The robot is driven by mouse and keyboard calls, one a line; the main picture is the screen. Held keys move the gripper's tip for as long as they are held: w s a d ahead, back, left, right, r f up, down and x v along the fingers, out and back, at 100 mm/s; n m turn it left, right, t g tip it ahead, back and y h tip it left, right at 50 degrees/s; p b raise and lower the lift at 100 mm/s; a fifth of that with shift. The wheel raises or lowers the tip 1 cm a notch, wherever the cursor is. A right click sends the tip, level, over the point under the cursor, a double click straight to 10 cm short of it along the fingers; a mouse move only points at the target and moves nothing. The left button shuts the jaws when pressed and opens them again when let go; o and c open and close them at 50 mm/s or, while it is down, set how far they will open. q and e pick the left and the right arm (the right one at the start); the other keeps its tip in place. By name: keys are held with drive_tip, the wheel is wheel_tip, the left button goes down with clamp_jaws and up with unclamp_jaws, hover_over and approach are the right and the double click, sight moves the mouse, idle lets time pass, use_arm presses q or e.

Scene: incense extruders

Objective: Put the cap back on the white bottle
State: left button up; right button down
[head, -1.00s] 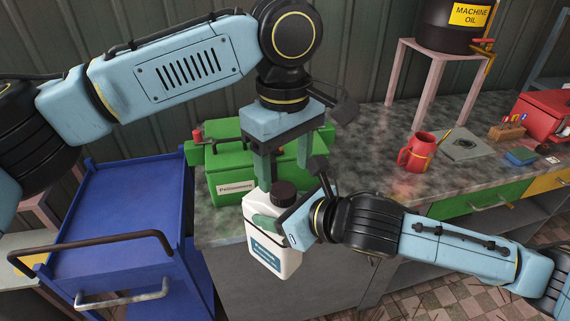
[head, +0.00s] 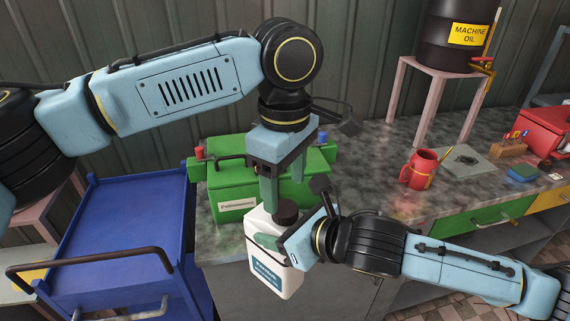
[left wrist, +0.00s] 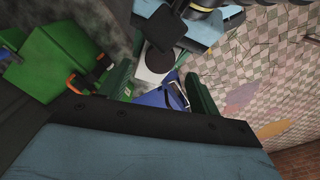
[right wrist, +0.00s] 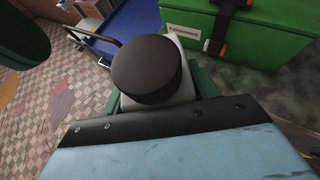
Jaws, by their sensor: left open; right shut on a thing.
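The white bottle (head: 272,268), with a blue label, is held upright or slightly tilted in front of the bench edge. My right gripper (head: 277,240) is shut on its body. The dark brown cap (head: 286,211) sits on the bottle's top; I cannot tell whether it is fully seated. In the right wrist view the cap (right wrist: 147,69) hides most of the bottle (right wrist: 181,88). My left gripper (head: 284,192) is open, pointing down just above and behind the cap. In the left wrist view the cap (left wrist: 160,57) lies beyond and between the spread green fingers.
A green toolbox (head: 225,187) stands on the bench (head: 365,150) close behind the bottle. A blue trolley (head: 125,220) is at left.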

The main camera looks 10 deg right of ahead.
sight(285, 208)
use_arm(q)
drive_tip(key=shift+f, duration=2.35)
drive_tip(key=c, duration=1.1)
drive_tip(key=shift+o, duration=0.2)
drive_tip(key=m, duration=0.6)
drive_tip(key=shift+m, duration=0.3)
drive_tip(key=o, duration=1.1)
